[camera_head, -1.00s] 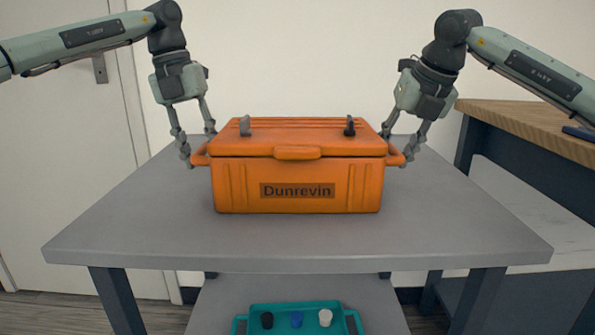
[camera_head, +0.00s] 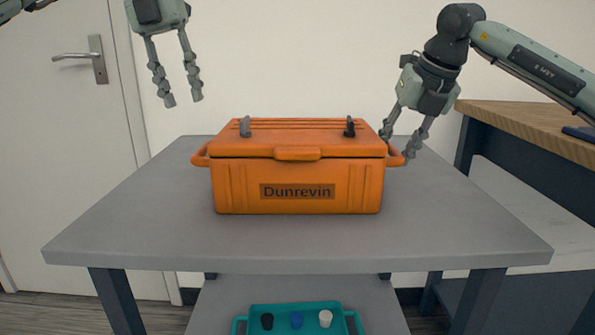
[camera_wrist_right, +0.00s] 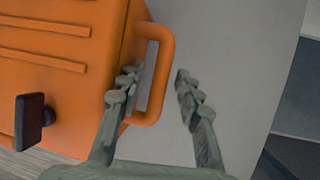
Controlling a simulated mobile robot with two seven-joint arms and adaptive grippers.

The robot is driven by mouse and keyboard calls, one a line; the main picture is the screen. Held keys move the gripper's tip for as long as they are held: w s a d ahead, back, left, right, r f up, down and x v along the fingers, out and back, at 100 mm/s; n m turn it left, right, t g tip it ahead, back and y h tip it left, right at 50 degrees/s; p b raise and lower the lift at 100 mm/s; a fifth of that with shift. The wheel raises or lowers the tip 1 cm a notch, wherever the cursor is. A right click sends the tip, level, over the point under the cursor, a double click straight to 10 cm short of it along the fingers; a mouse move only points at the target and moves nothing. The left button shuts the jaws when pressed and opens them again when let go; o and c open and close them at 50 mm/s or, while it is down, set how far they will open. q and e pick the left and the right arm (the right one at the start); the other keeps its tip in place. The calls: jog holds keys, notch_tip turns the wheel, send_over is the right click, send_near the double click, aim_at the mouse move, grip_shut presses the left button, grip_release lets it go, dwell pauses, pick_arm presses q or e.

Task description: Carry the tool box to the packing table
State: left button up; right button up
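The orange tool box (camera_head: 297,185), labelled "Dunrevin", sits upright with its lid shut on a grey table (camera_head: 300,245). My right gripper (camera_head: 399,146) is at the right handle (camera_head: 398,157). In the right wrist view, the open fingers of this gripper (camera_wrist_right: 153,84) lie on either side of the handle's outer bar (camera_wrist_right: 167,70), with a gap beside it. No label shows which table is the packing table.
A wooden-topped bench (camera_head: 530,125) with a dark blue item on it stands at the right, beside the grey table. A teal tray (camera_head: 283,311) with three small items is on a low shelf under the table. A white door (camera_head: 60,140) is at the left. The tabletop around the box is clear.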

jog(key=v, duration=1.1)
jog(key=shift+r, duration=0.15)
